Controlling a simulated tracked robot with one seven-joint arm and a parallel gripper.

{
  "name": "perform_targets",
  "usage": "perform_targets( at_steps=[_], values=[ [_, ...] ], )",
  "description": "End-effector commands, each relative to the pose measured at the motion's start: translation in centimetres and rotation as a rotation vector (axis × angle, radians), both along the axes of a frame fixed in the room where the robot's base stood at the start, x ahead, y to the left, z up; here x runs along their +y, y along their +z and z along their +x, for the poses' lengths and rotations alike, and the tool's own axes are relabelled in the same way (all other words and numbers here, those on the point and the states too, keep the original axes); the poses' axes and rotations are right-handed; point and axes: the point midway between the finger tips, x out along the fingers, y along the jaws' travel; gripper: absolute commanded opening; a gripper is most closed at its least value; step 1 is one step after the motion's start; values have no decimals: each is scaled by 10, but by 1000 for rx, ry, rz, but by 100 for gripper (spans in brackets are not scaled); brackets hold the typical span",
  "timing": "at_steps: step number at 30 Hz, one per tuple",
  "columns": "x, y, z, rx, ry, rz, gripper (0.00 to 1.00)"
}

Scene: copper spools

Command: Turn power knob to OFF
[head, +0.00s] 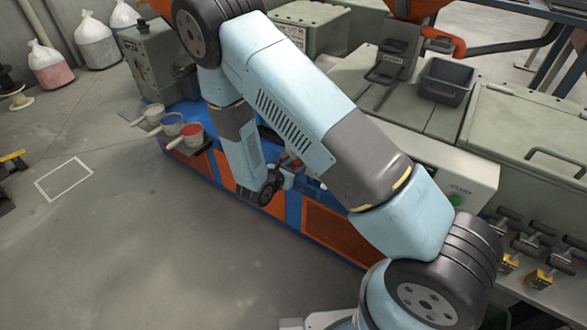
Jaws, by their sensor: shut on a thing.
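My gripper (292,167) is at the front of the machine, between my wrist and my forearm in the head view. It is small and partly covered by my own arm. It faces the machine front and is shut on the power knob there. The knob itself is hidden by my gripper and arm, so its setting cannot be read. On the right, a pale panel (474,178) on the machine carries a START label and a green button (455,200).
A dark bin (446,82) sits on the machine top. Several levers (535,240) stick out at right. The concrete floor (120,240) at left is mostly clear.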

Motion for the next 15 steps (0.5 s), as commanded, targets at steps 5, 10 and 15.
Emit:
perform_targets(
  at_steps=[5, 10, 15],
  values=[
    [1, 0, 1, 20, 0, -25, 14],
    [2, 0, 2, 72, 1, -93, 14],
    [3, 0, 2, 155, 1, -201, 14]
  ],
)
